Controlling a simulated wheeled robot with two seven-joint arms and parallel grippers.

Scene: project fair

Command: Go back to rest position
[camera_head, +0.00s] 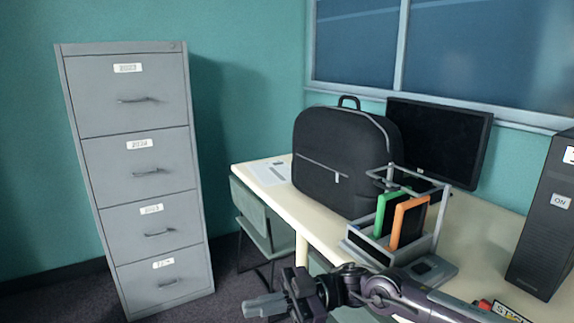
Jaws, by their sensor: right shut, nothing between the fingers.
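My right gripper (254,307) is at the bottom centre of the head view, with its arm reaching in from the lower right. Its grey fingers are shut with nothing between them, and they point left. It is in front of the desk's near edge, over the dark floor, and appears to touch nothing. My left gripper is not in view.
A cream desk (265,195) holds a black backpack (335,150), a monitor (440,135), a grey rack (360,243) with green and orange items, and a black tower (545,220). A chair (255,220) stands by it. A filing cabinet (135,180) stands left.

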